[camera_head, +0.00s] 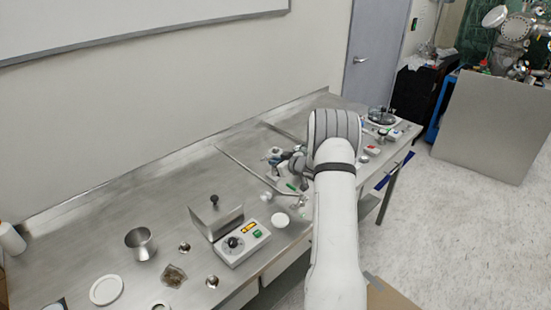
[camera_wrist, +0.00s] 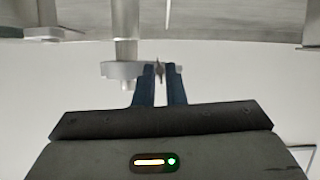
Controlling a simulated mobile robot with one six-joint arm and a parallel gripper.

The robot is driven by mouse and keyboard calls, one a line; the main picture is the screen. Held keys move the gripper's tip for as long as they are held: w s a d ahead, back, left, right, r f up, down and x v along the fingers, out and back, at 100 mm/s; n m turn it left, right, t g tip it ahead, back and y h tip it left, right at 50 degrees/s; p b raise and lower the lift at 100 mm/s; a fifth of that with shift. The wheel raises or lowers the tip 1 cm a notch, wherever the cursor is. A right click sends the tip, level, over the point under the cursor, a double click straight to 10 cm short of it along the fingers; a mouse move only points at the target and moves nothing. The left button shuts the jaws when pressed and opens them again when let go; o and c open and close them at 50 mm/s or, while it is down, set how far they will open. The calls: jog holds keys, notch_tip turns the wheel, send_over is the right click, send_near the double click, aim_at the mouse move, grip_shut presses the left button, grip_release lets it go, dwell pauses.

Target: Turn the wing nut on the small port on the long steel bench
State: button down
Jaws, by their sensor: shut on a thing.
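In the wrist view, a small port (camera_wrist: 122,69) shows as a grey round clamp or flange on a metal tube. A small thin metal piece, which looks like the wing nut (camera_wrist: 158,70), sits at the right side of the flange. My gripper (camera_wrist: 161,70) has its two dark blue fingers on either side of this piece and is shut on it. The wing's exact angle is too small to tell. In the head view, my arm reaches over the long steel bench (camera_head: 170,190), and the end of my gripper is by a small metal fitting (camera_head: 274,160), partly hidden.
A white disc (camera_head: 281,220) lies by my arm. A round dark device (camera_head: 381,118) stands at the far end.

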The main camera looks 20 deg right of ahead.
dwell(0.4)
jog(key=c, duration=1.5)
grip_release()
